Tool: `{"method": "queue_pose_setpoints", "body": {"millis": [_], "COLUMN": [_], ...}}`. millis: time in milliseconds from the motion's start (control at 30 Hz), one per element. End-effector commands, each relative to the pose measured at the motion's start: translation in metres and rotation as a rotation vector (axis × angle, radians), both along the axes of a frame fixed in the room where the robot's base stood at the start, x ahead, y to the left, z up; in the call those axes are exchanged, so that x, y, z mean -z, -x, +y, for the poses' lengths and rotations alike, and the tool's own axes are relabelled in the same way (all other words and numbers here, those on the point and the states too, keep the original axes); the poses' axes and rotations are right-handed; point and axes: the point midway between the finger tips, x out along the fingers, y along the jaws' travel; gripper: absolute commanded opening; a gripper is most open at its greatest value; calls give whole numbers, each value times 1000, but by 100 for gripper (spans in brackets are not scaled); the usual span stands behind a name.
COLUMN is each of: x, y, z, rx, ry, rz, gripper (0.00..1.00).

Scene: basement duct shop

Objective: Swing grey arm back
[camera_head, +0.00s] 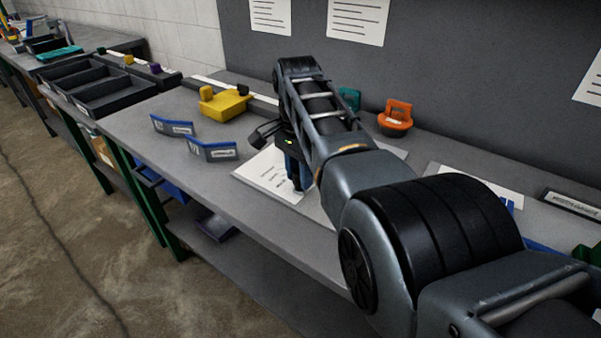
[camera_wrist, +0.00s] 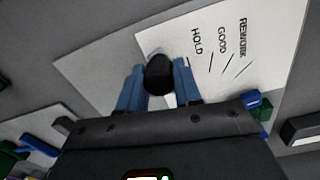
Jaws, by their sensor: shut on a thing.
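My gripper (camera_head: 297,182) points down over the bench, its blue fingers above a white sheet (camera_head: 262,177). In the wrist view my gripper (camera_wrist: 160,82) is shut on a round black knob (camera_wrist: 159,72). The knob sits between the two blue fingertips, over the white sheet (camera_wrist: 205,20). The sheet carries the words HOLD, GOOD and REWORK with short lines by them, to the right of the knob. I cannot make out a grey arm under the knob; the fingers and the gripper body hide that part. The head view does not show the knob.
A yellow block-like fixture (camera_head: 224,103) and two small labelled stands (camera_head: 212,150) are left of my gripper on the grey bench (camera_head: 130,122). An orange handled piece (camera_head: 396,116) stands behind, near the wall. Black bins (camera_head: 105,88) are at the far left.

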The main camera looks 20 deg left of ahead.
Motion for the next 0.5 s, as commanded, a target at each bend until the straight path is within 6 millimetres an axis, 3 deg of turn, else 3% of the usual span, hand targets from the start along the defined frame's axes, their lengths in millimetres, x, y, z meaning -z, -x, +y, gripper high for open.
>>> {"method": "queue_pose_setpoints", "body": {"millis": [133, 167, 400, 500], "x": [-2, -2, -1, -1], "y": [-2, -1, -1, -1], "z": [2, 2, 1, 1], "rx": [-1, -1, -1, -2], "ry": [-4, -4, -3, -3], "rz": [-8, -8, -5, -4], "gripper": [0, 36, 59, 59]}}
